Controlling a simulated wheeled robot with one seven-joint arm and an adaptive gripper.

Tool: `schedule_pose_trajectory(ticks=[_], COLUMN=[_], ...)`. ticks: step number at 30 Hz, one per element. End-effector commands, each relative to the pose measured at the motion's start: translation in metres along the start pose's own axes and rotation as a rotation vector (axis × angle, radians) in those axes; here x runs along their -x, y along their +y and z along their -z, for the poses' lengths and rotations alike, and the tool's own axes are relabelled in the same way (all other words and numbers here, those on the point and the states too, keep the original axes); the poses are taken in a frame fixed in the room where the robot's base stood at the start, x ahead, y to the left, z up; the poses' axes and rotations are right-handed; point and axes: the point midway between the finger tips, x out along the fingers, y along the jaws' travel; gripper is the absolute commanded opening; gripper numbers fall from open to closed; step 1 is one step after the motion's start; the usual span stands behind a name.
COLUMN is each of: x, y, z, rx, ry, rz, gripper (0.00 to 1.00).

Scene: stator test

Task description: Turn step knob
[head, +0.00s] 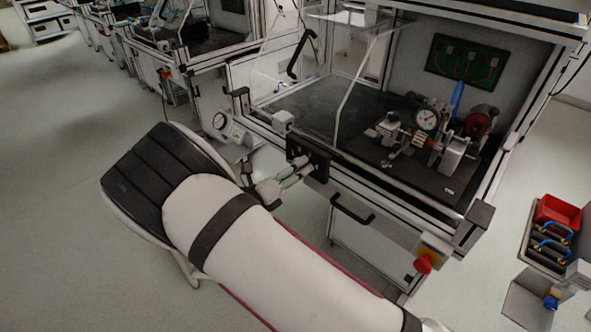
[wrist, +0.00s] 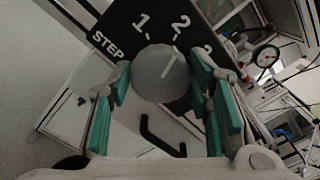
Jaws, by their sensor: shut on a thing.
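The step knob (wrist: 160,73) is a round grey knob with a white pointer line, on a black panel (wrist: 120,30) marked STEP with 1, 2 and a partly hidden third mark. The pointer line slants up and to the right, toward the 2. In the head view the black panel (head: 308,160) sits on the front rail of the test bench. My gripper (wrist: 161,88) has its green-padded fingers on either side of the knob and is shut on it. In the head view my gripper (head: 296,172) reaches the panel, and the knob is hidden there.
A black handle (head: 352,213) is below the panel. A red emergency button (head: 423,264) is at the bench's lower right. The bench holds a fixture with a dial (head: 427,119). A red bin (head: 557,212) is at right. Floor at left is clear.

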Motion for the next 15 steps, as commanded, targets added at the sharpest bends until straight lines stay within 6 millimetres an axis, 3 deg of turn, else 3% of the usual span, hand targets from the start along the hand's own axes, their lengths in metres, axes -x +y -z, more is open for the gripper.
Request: schedule_pose_trajectory(ticks=[15], x=[0.0009], y=[0.001], z=[0.0003], rx=[0.046], ry=[-0.001], rz=[-0.003], gripper=[0.18])
